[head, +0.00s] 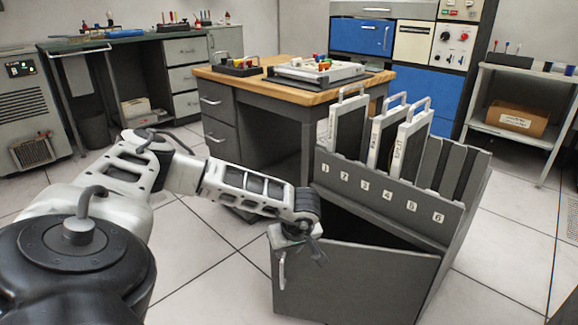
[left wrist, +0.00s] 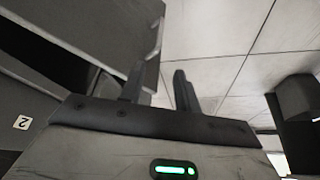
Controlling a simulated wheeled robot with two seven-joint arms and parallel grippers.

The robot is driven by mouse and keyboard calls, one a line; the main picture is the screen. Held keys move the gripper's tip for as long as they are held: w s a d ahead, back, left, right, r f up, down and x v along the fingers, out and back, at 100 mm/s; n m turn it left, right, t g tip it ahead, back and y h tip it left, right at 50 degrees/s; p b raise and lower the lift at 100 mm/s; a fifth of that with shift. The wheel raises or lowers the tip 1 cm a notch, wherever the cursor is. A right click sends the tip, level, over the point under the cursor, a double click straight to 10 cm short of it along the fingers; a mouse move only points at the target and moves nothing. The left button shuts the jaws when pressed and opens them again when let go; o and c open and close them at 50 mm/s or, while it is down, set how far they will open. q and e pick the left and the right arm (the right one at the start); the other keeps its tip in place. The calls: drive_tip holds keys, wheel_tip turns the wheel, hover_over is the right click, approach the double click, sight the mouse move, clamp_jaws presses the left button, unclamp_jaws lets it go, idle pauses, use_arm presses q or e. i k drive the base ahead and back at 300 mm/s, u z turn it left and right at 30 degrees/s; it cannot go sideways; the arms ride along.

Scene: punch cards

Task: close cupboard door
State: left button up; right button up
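The grey cupboard (head: 385,200) stands on the floor with numbered slots on its sloping front. Its door (head: 350,285) stands ajar, with a dark gap behind its top edge, and has a pale handle (head: 281,270) at its left. My left gripper (head: 314,250) is at the door's top edge near the left corner. In the left wrist view its two fingers (left wrist: 160,88) are apart, and the door (left wrist: 95,30) with its handle (left wrist: 157,40) shows beyond them. The fingers seem to straddle the door's edge; contact is unclear. My right gripper is not in view.
Several handled panels (head: 385,140) stand in the upper slots. A wooden-topped desk (head: 290,95) stands behind the cupboard, and a shelf with a cardboard box (head: 517,118) is at the right. The tiled floor (head: 215,285) left of the door is clear.

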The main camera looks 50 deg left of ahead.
sight(359, 284)
drive_tip(key=k, duration=0.5)
drive_tip(key=u, duration=1.35)
drive_tip(key=i, duration=0.4)
drive_tip(key=z, duration=0.15)
